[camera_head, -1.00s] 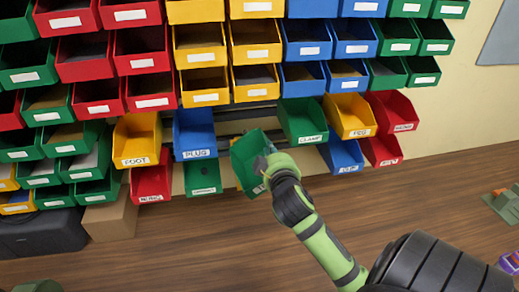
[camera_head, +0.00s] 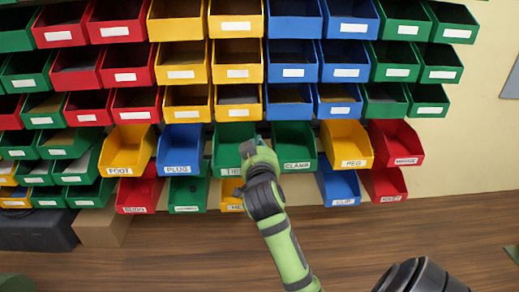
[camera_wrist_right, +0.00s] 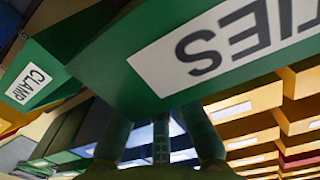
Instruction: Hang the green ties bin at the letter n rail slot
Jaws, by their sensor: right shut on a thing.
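The green ties bin (camera_head: 229,145) is upright in the gap between the blue plug bin (camera_head: 181,145) and the green clamp bin (camera_head: 294,148), about level with both. My right gripper (camera_head: 248,150) is shut on its front right side. In the right wrist view the TIES label on the ties bin (camera_wrist_right: 130,85) shows large and upside down, above the gripper fingers (camera_wrist_right: 160,140). The rail behind the bin is hidden, and no letter n shows. I cannot tell whether the bin's back touches the rail. My left gripper is not in view.
Rows of red, yellow, blue and green bins fill the wall above. A yellow bin (camera_head: 231,194) is partly hidden below the ties bin, beside a small green bin (camera_head: 187,193). A yellow peg bin (camera_head: 345,145) is farther right. The wood floor (camera_head: 150,265) in front is open.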

